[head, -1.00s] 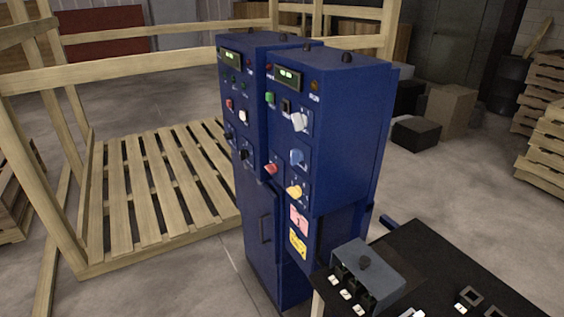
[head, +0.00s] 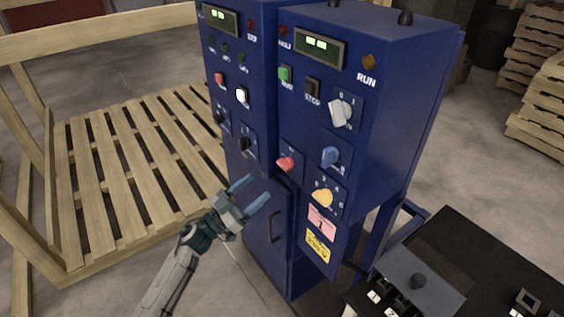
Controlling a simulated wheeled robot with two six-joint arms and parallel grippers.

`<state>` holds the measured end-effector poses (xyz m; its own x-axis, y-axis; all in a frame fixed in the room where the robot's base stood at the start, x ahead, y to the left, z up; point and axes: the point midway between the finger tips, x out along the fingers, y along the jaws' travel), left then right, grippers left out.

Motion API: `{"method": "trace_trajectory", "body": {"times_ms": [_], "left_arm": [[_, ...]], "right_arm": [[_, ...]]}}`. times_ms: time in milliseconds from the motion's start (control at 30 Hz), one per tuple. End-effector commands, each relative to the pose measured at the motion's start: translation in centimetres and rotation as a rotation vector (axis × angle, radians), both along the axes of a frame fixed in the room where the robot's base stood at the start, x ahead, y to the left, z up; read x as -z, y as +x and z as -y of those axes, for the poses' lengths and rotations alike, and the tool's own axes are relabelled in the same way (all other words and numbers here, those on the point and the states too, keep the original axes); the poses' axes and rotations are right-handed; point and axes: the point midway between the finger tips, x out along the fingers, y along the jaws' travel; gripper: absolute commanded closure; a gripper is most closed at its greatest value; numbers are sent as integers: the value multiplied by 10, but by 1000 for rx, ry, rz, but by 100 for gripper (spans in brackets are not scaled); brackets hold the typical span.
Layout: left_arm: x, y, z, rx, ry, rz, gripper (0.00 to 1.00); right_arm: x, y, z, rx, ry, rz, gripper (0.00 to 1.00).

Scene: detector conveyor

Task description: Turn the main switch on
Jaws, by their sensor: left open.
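A blue control cabinet (head: 400,130) stands in the middle of the head view. Its right panel bears a white rotary knob (head: 340,112), a blue knob (head: 330,156), a red knob (head: 286,164) and a yellow knob (head: 323,197). I cannot read which of them is the main switch. Marks resembling 0 and 1 show above the white knob, which sits tilted. My left gripper (head: 251,193) is open and empty, in front of the cabinet's lower left part, below and left of the red knob. My right gripper is not in view.
The left panel carries black knobs (head: 244,144) and buttons. Both panels have lit green displays (head: 319,46). A door handle (head: 274,226) is below. A dark table (head: 490,265) with a grey box (head: 421,282) stands at front right. A wooden pallet (head: 75,245) lies at left.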

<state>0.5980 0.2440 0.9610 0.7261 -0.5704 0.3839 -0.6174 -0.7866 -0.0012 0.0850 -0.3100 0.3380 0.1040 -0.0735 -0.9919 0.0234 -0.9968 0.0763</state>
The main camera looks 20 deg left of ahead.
Motion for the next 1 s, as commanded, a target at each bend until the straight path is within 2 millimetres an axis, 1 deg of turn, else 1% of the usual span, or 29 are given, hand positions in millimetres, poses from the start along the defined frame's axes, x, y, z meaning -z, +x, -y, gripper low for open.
{"method": "trace_trajectory", "body": {"times_ms": [33,200,400,500,633,767,900,933,1000], "left_arm": [[-8,7,5,-1,-3,3,35],[-21,31,24,-1,-5,2,35],[-32,56,43,-2,-4,0,35],[-35,64,49,-2,-2,0,35],[-37,70,54,-2,-2,-1,35],[-37,71,55,-3,0,-1,35],[-37,71,54,-3,0,-1,35],[-37,70,54,-3,0,-1,36],[-37,70,54,-3,0,-1,50]], "right_arm": [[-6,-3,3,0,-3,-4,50],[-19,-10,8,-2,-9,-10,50],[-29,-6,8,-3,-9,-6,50],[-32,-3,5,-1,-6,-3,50],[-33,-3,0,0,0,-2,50],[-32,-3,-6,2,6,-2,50],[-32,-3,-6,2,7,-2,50],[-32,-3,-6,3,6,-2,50],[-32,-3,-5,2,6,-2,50]]}}
